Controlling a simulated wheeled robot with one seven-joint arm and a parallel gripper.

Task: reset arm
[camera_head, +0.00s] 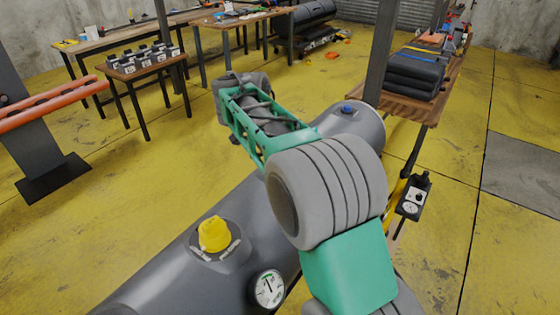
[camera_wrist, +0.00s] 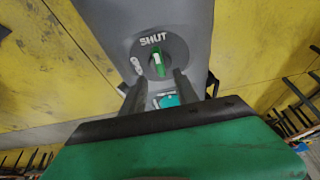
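My gripper (camera_wrist: 160,84) shows in the wrist view with its two dark fingers apart and nothing held between them. Beyond the fingertips is a grey surface (camera_wrist: 185,20) with a round valve marked "SHUT" and a green handle (camera_wrist: 157,62). A teal patch (camera_wrist: 170,101) shows between the fingers. My fingers cannot be made out there.
A bench (camera_head: 400,105) holds folded dark material (camera_head: 414,75). An orange rail (camera_head: 45,103) stands left. Yellow floor between is clear.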

